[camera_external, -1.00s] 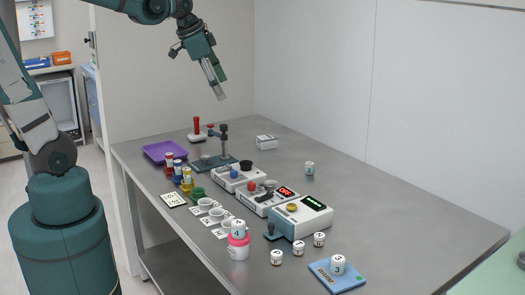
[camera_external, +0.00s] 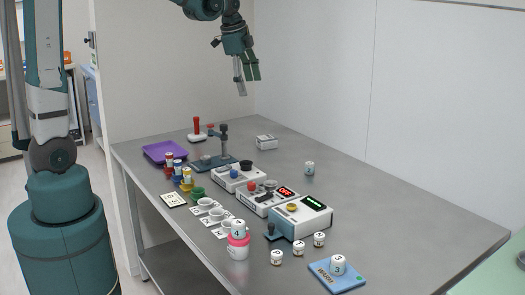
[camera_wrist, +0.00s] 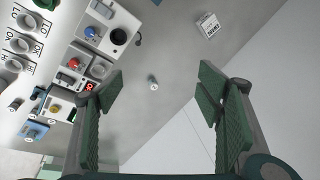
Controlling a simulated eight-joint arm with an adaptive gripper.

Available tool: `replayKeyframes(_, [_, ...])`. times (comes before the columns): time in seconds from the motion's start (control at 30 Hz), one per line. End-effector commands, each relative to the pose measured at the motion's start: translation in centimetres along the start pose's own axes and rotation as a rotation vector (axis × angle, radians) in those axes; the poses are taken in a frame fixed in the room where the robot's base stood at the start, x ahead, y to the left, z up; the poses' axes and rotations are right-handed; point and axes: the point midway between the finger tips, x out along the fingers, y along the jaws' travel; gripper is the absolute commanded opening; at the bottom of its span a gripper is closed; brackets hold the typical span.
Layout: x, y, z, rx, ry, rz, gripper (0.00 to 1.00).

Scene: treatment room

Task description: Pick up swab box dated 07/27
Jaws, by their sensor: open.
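A small white box (camera_external: 266,142) with dark print on its side lies at the back of the grey table in the external view. It also shows in the wrist view, a white box (camera_wrist: 208,25) with a printed label, at the upper right. Its date is too small to read. My gripper (camera_external: 247,86) is open and empty, high above the back of the table, above and slightly left of the box. In the wrist view my gripper (camera_wrist: 162,100) has its green fingers wide apart, with the box beyond them.
A white labelled jar (camera_external: 309,168) stands alone right of the devices. A stand (camera_external: 224,142), a purple tray (camera_external: 164,151) and several control boxes (camera_external: 268,197) fill the table's left and middle. A blue mat (camera_external: 345,283) carries another jar. The table's right side is clear.

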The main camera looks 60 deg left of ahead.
Motion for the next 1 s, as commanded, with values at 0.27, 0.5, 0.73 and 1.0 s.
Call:
replayKeyframes(0.27, [3.5,-4.3,-0.3,0.124,-0.024,0.038,0.66])
replayKeyframes(0.5, [6.8,-7.6,-0.1,0.232,-0.040,0.075,0.66])
replayKeyframes(0.73, [10.4,-10.6,0.2,0.336,-0.049,0.113,0.66])
replayKeyframes(1.0, [15.0,-13.8,0.9,0.459,-0.054,0.158,0.66])
